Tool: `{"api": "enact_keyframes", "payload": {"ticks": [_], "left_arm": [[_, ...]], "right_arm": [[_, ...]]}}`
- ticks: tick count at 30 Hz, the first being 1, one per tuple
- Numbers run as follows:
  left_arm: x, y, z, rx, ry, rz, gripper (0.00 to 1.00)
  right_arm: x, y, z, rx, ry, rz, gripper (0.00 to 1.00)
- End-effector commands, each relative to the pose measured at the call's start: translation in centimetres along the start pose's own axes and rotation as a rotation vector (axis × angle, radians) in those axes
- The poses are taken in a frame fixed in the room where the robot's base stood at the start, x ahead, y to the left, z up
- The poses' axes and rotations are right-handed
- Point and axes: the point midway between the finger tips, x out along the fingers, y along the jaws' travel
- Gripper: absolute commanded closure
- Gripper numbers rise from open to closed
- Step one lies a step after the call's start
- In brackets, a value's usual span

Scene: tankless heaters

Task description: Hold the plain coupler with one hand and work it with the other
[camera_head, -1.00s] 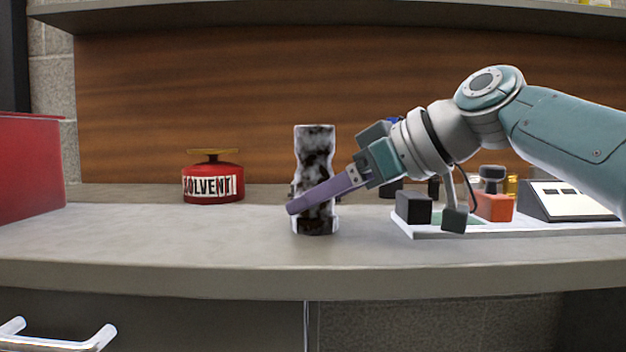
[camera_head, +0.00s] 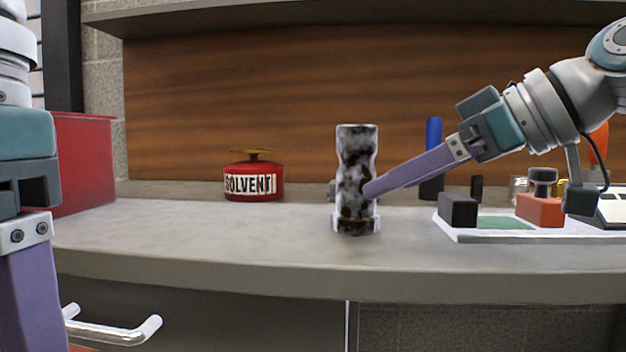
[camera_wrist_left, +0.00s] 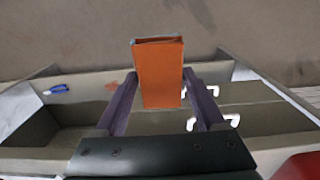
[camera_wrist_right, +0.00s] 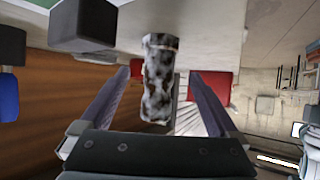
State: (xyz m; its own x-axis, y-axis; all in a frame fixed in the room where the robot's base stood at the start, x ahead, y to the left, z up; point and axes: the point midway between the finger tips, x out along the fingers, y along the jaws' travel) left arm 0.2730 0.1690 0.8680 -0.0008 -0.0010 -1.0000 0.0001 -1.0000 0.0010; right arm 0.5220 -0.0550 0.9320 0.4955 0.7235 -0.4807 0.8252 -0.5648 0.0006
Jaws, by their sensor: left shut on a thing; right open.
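A mottled black-and-white waisted cylinder (camera_head: 352,165) stands upright on the bench; I cannot tell whether it is the plain coupler. My right gripper (camera_head: 370,190) is open, one finger reaching across the cylinder's right side. In the right wrist view the cylinder (camera_wrist_right: 158,82) stands between the open fingers (camera_wrist_right: 158,74), with gaps on both sides. My left gripper (camera_wrist_left: 160,80) is shut on an orange box-shaped thing (camera_wrist_left: 159,72), held in front of the bench with drawers below. In the head view the left fingertips are cut off by the frame's bottom.
A red solvent can (camera_head: 252,190) stands left of the cylinder. A red box (camera_head: 85,165) is at the far left. A white tray (camera_head: 460,238) with a black block (camera_head: 458,209) and an orange block (camera_head: 539,210) lies right. A blue-handled tool (camera_head: 432,160) stands behind.

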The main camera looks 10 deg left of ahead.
Motion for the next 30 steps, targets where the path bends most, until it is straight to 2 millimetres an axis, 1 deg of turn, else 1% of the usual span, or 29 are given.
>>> {"api": "enact_keyframes", "payload": {"ticks": [1,3,6,10,19,20,22,30], "left_arm": [[0.0,0.0,0.0,0.0,0.0,0.0,0.73],[0.0,0.0,0.0,0.0,0.0,0.0,0.73],[0.0,0.0,0.0,0.0,0.0,0.0,0.73],[0.0,0.0,0.0,0.0,0.0,0.0,0.73],[0.0,0.0,0.0,0.0,0.0,0.0,0.73],[0.0,0.0,0.0,0.0,0.0,0.0,0.73],[0.0,0.0,0.0,0.0,0.0,0.0,0.73],[0.0,0.0,0.0,0.0,0.0,0.0,0.73]], "right_arm": [[-1.3,0.2,0.1,-0.001,0.0,0.005,0.04],[-2.7,0.1,0.1,-0.002,-0.001,0.004,0.04],[-4.2,0.1,0.0,0.0,0.0,0.002,0.04],[-5.3,0.0,0.1,0.001,0.0,0.0,0.04],[-5.6,0.0,0.0,0.002,0.0,-0.001,0.04],[-5.6,0.0,0.0,0.002,0.0,-0.001,0.06],[-5.5,0.0,0.0,-0.001,-0.001,0.0,0.07],[-4.2,-0.1,-0.3,-0.015,-0.001,-0.001,0.07]]}}
